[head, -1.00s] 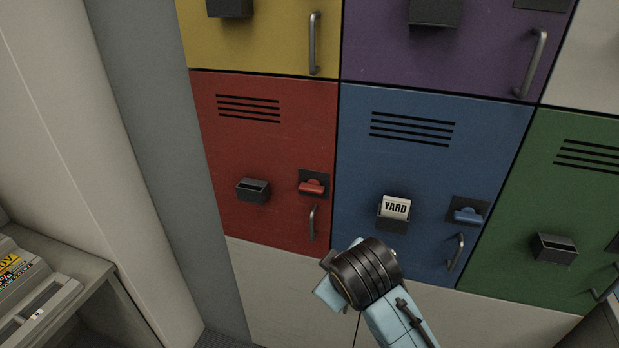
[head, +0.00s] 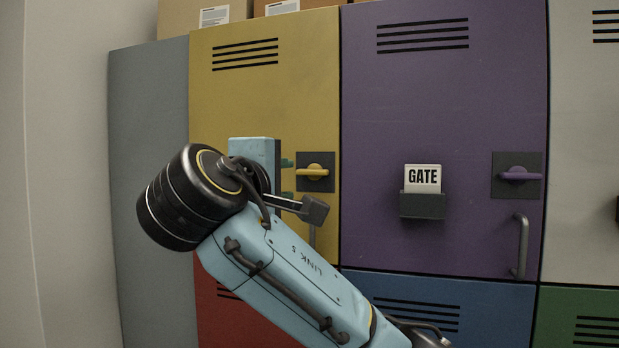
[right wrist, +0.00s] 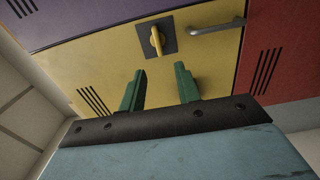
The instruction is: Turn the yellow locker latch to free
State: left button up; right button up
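The yellow locker (head: 265,90) has a yellow latch (head: 314,171) on a dark square plate near its right edge. The latch handle lies horizontal in the head view. My right gripper (head: 288,178) is just left of the latch, its green fingers one above the other and partly hidden by my arm. In the right wrist view the fingers (right wrist: 160,72) are open and empty, and the latch (right wrist: 155,40) shows beyond the gap between them, apart from both. My left gripper is not in view.
The yellow door's grey handle (right wrist: 216,27) is close to the latch, mostly hidden in the head view. Boxes (head: 210,18) stand on top.

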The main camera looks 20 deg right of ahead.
aim_at(310, 173)
jog(key=p+x, duration=0.1)
jog(key=x, duration=0.3)
jog(key=p+x, duration=0.2)
jog(key=x, duration=0.2)
jog(key=p+x, duration=0.2)
jog(key=x, duration=0.2)
jog(key=shift+w+d+r, duration=0.15)
jog(key=shift+d+r, duration=0.1)
jog(key=shift+r, duration=0.05)
jog(key=shift+w+d+f, duration=0.1)
jog(key=shift+w+d, duration=0.1)
jog(key=shift+w, duration=0.15)
grip_shut()
